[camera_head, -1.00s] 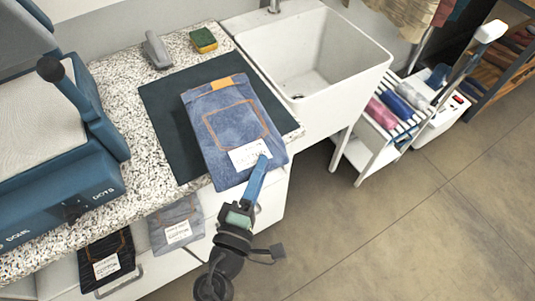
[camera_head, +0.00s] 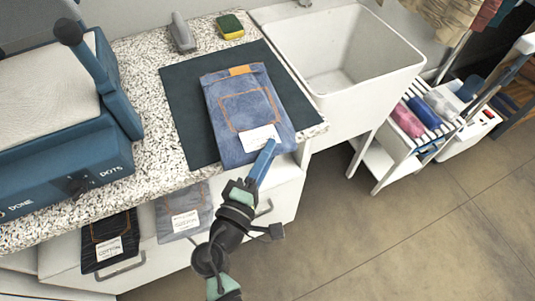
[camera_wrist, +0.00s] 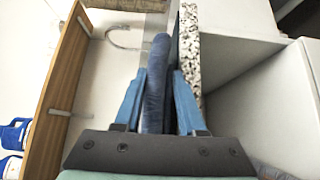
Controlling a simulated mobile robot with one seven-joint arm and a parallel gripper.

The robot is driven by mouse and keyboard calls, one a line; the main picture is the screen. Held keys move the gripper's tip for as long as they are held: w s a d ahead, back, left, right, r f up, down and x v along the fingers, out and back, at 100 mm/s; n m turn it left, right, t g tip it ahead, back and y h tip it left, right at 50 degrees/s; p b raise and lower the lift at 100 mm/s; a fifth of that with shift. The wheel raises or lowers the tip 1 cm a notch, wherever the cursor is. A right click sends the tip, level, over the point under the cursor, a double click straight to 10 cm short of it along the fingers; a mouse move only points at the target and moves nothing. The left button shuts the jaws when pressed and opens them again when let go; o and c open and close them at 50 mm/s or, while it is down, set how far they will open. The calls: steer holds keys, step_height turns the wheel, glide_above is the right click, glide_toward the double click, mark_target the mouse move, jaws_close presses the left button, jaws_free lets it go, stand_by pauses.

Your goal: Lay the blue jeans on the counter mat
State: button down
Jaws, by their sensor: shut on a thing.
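The folded blue jeans (camera_head: 232,98), with orange stitching and a white label at the near end, are over the dark counter mat (camera_head: 180,105). Their near end reaches past the mat's front edge, around the counter's front edge. My gripper (camera_head: 265,158) is shut on this near end beside the label. In the wrist view the jeans (camera_wrist: 155,85) show edge-on between the two blue fingers (camera_wrist: 158,92). A narrow gap seems to lie between the jeans and the mat there. Mat parts beneath the jeans are hidden.
A blue press (camera_head: 75,130) stands left of the mat. A grey tool (camera_head: 182,33) and a sponge (camera_head: 230,26) lie behind it. A white sink (camera_head: 345,95) is at right. Black (camera_head: 103,230) and grey (camera_head: 180,205) folded garments are below the counter front.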

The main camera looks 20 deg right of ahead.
steer(key=shift+f+b, duration=0.4)
stand_by(0.6)
jaws_free()
stand_by(0.4)
steer(key=shift+s, duration=0.15)
steer(key=s, duration=1)
steer(key=shift+s+d+p, duration=0.2)
steer(key=shift+s+p, duration=0.15)
steer(key=shift+s, duration=0.05)
stand_by(0.3)
stand_by(0.4)
